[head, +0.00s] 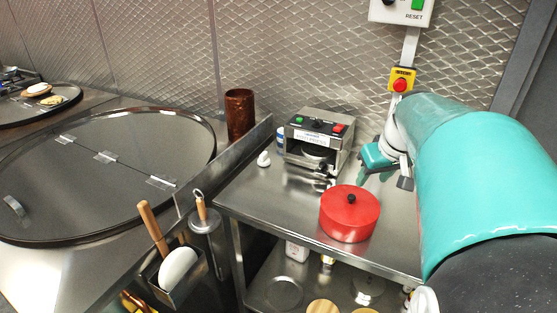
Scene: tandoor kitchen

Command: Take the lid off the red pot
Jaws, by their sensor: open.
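The red pot (349,226) stands upright on the steel side table, near its front edge. My teal arm comes in from the right and hides part of the table there.
A steel press (318,137) with buttons stands behind the pot. A small white item (263,159) lies left of it. A brown cylinder (240,115) stands further left, beside the large round dark cover (100,190). The steel table (275,205) is clear left of the pot.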

